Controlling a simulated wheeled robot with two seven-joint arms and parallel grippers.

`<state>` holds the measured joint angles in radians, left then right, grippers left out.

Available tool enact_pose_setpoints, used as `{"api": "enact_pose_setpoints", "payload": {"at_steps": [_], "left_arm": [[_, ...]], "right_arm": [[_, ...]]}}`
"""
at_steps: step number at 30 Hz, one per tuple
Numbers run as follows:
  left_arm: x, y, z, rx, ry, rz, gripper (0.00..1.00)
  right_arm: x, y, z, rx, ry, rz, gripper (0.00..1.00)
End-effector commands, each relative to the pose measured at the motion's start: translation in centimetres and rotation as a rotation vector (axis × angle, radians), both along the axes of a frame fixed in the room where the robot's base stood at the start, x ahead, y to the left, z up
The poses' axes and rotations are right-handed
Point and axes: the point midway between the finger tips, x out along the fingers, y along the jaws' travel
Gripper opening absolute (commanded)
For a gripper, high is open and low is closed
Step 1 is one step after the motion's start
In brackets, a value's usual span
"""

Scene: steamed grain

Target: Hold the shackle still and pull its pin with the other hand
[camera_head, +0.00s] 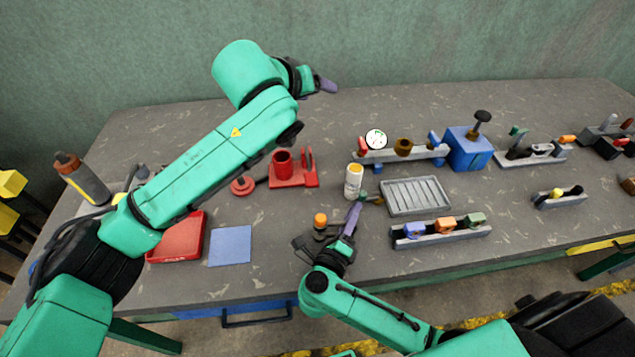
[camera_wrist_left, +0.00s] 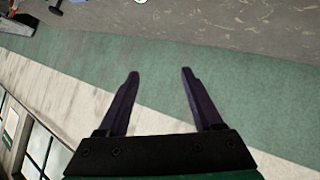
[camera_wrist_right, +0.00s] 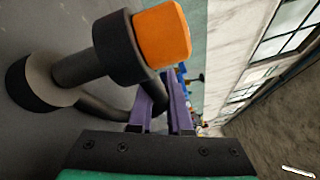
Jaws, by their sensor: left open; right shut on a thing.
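The shackle (camera_head: 312,242) is dark grey and sits near the front edge of the table. Its pin (camera_head: 320,220) has an orange head, which faces upward in the head view. In the right wrist view the shackle (camera_wrist_right: 120,45) has the pin across its two ears, with the orange head (camera_wrist_right: 165,35) outside one ear. My right gripper (camera_head: 354,212) is shut on the shackle's curved bow, whose gripped part is partly hidden by the fingers (camera_wrist_right: 165,100). My left gripper (camera_head: 325,86) is open and empty, raised high toward the back wall; its fingers (camera_wrist_left: 160,75) are apart.
A white bottle (camera_head: 353,182) and a grey ribbed tray (camera_head: 416,197) stand right of the shackle. A rail of coloured blocks (camera_head: 440,233) lies nearby. A blue mat (camera_head: 230,246), red tray (camera_head: 176,238) and red fixture (camera_head: 290,170) are to the left.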

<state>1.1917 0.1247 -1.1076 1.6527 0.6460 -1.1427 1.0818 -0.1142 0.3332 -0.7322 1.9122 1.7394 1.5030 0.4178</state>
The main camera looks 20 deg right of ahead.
Motion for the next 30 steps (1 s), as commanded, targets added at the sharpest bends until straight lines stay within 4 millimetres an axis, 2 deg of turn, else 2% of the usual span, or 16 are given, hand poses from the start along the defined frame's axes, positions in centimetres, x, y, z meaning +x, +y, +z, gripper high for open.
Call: {"api": "enact_pose_setpoints", "payload": {"at_steps": [1,4,6,10,14,17,24,30], "left_arm": [[-2.6,-0.5,-2.1,0.123,0.091,-0.054,0.67],[-8.0,0.3,-6.1,0.387,0.259,-0.181,0.67],[-11.3,1.5,-7.7,0.547,0.343,-0.269,0.67],[-14.7,3.5,-9.0,0.736,0.43,-0.378,0.67],[-15.5,4.0,-9.9,0.783,0.453,-0.407,0.67],[-15.3,3.9,-11.5,0.781,0.456,-0.404,0.67],[-14.8,3.4,-17.3,0.778,0.455,-0.403,0.67],[-14.4,3.1,-20.5,0.776,0.453,-0.401,0.67]], "right_arm": [[0.0,0.0,0.0,0.0,0.001,0.0,0.0],[0.0,0.0,0.0,0.0,0.001,0.0,0.0],[0.0,0.0,0.0,0.0,0.001,0.0,0.0],[0.0,0.0,0.0,-0.001,0.001,0.0,0.0],[0.0,0.0,0.0,0.0,0.001,-0.001,0.0],[0.0,0.0,0.0,-0.001,0.001,0.0,0.0],[0.0,0.0,0.0,-0.001,0.001,0.0,0.0],[0.0,0.0,0.0,-0.001,0.001,0.0,0.0]]}}
